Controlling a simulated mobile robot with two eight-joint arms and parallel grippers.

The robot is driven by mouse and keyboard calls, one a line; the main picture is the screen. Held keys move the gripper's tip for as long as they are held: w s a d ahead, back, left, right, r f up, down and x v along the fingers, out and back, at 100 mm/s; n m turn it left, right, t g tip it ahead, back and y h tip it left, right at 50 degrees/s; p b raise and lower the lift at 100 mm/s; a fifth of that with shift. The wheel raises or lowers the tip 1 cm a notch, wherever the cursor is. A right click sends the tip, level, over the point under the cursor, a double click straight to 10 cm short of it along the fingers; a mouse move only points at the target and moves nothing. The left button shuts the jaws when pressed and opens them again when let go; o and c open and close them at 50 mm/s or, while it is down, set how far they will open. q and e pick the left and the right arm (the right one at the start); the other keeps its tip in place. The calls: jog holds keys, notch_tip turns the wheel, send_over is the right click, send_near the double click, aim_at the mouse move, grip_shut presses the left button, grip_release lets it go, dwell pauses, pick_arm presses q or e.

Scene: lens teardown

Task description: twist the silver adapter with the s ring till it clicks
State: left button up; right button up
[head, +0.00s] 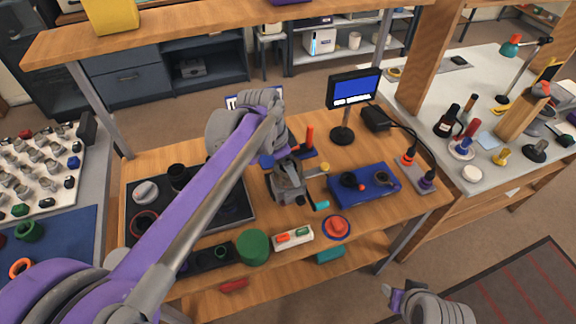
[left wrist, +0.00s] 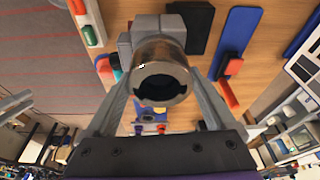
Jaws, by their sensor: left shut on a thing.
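The silver adapter (left wrist: 160,50) is a short metal tube with a dark notched bore facing the left wrist camera. My left gripper (left wrist: 163,85) has one finger on each side of it and is shut on it. In the head view my left gripper (head: 283,163) is at the grey fixture (head: 289,190) in the middle of the bench; my arm hides most of the adapter there. I cannot pick out the s ring or see any mark on it. My right gripper (head: 393,299) is low at the right, away from the bench; its jaws are not clear.
A blue tray (head: 345,199) with dark rings lies right of the fixture. A monitor (head: 353,90) stands behind it. A green cylinder (head: 252,247), a white switch box (head: 293,237) and a red button (head: 337,226) line the front edge. A dark mat (head: 236,213) lies left.

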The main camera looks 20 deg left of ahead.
pick_arm(q)
jog(key=shift+m+g, duration=0.3)
jog(key=shift+m, duration=1)
jog(key=shift+h, duration=0.3)
jog(key=shift+m+p, duration=0.3)
jog(key=shift+m, duration=0.3)
jog(key=c, duration=0.3)
jog(key=o, duration=1.4)
jog(key=shift+o, duration=0.2)
jog(key=v, duration=1)
jog(key=shift+w+a+r+p, duration=0.1)
jog(key=shift+r+p, duration=0.3)
